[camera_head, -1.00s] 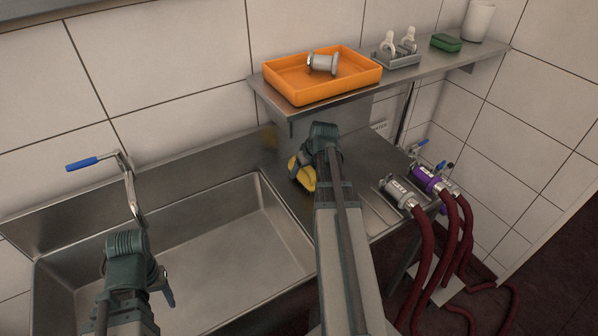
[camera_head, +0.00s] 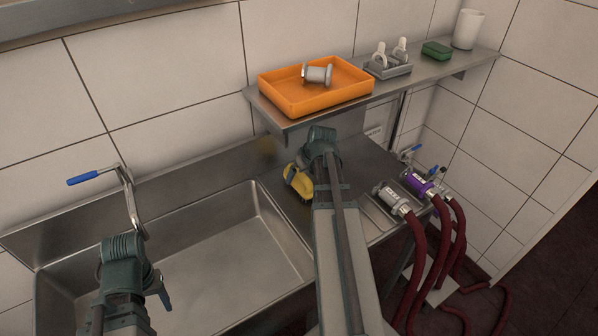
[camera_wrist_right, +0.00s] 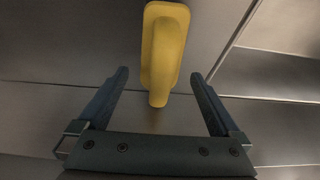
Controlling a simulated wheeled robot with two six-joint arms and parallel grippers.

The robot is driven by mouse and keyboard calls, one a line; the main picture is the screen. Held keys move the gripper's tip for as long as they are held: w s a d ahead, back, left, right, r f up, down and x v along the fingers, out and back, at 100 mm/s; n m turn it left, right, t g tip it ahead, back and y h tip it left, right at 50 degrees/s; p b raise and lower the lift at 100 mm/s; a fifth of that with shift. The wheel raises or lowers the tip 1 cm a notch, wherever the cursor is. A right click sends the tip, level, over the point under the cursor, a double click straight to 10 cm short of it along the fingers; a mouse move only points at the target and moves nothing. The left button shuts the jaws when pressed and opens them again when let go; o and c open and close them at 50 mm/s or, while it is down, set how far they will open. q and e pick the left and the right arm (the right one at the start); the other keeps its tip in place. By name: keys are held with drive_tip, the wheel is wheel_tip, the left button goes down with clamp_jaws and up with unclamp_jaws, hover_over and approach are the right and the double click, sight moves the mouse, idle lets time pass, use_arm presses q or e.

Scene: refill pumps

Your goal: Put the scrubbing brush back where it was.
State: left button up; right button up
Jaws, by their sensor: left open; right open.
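The yellow scrubbing brush (camera_head: 297,182) rests on the steel counter just right of the sink. In the right wrist view the yellow brush (camera_wrist_right: 164,48) lies ahead of the fingers, its narrow handle end pointing back toward the gap between them. My right gripper (camera_wrist_right: 158,85) is open with nothing between its fingers. In the head view my right wrist and arm hide most of that gripper and partly cover the brush. My left gripper (camera_head: 164,292) is over the sink's left part, mostly hidden by its own arm.
The sink (camera_head: 215,250) has a blue-handled tap (camera_head: 100,176). A shelf (camera_head: 420,82) above holds an orange tray (camera_head: 280,92) with a metal fitting, a grey holder (camera_head: 388,70), a green sponge (camera_head: 437,50) and a white cup (camera_head: 467,29). Hose couplings (camera_head: 392,197) lie at the counter's right.

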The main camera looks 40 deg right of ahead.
drive_tip(key=s, duration=0.7)
drive_tip(key=s+a, duration=0.1)
drive_tip(key=s, duration=0.3)
drive_tip(key=shift+s+f, duration=0.15)
drive_tip(key=shift+s, duration=0.1)
drive_tip(key=shift+a, duration=0.1)
drive_tip(key=shift+n+g+y, duration=0.5)
drive_tip(key=shift+n+g, duration=0.1)
drive_tip(key=shift+n, duration=0.1)
drive_tip(key=w+a, duration=0.1)
drive_tip(key=a, duration=0.2)
drive_tip(key=w+a, duration=0.1)
drive_tip(key=a, duration=0.3)
drive_tip(key=w+a+f, duration=0.1)
drive_tip(key=w+a, duration=0.1)
drive_tip(key=a, duration=0.1)
drive_tip(key=shift+a, duration=0.15)
drive_tip(key=s+a+n+g+h, duration=0.1)
drive_tip(key=s+a+g, duration=0.1)
drive_tip(key=a, duration=1.3)
drive_tip(key=s+a+n+g, duration=0.1)
drive_tip(key=s+a+n, duration=0.1)
drive_tip(key=a, duration=1.3)
drive_tip(key=shift+s+f+n+g+h, duration=0.15)
drive_tip(key=shift+f+n+g+h, duration=0.15)
drive_tip(key=shift+f+g+h, duration=0.1)
